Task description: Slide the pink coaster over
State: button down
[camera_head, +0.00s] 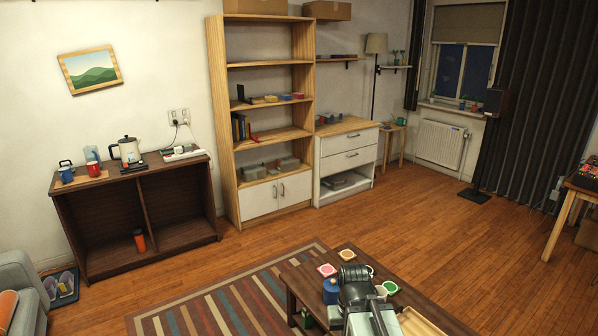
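The pink coaster (327,270) lies flat near the far left edge of the low dark wooden table (303,283). It has a pale centre and nothing stands on it. My arm reaches in from the bottom of the picture over the table. Its dark end, with my gripper (353,273), is to the right of the pink coaster and looks apart from it. The fingers cannot be made out, so I cannot tell whether they are open or shut.
A yellow coaster (346,254) lies behind my gripper, and a green coaster (391,287) lies to the right. A blue jar (331,291) stands just in front of the pink coaster. A white cup (381,291) and a wooden tray (421,322) are right of my arm.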

aim_at(327, 270)
jog(key=u, duration=0.45)
jog(key=i, duration=2.05)
jog(key=u, duration=1.05)
jog(key=k, duration=0.35)
jog(key=u, duration=0.1)
jog(key=i, duration=0.5)
jog(key=z, duration=0.2)
jog(key=k, duration=0.7)
jog(key=u, duration=0.25)
jog(key=i, duration=0.7)
jog(key=z, duration=0.1)
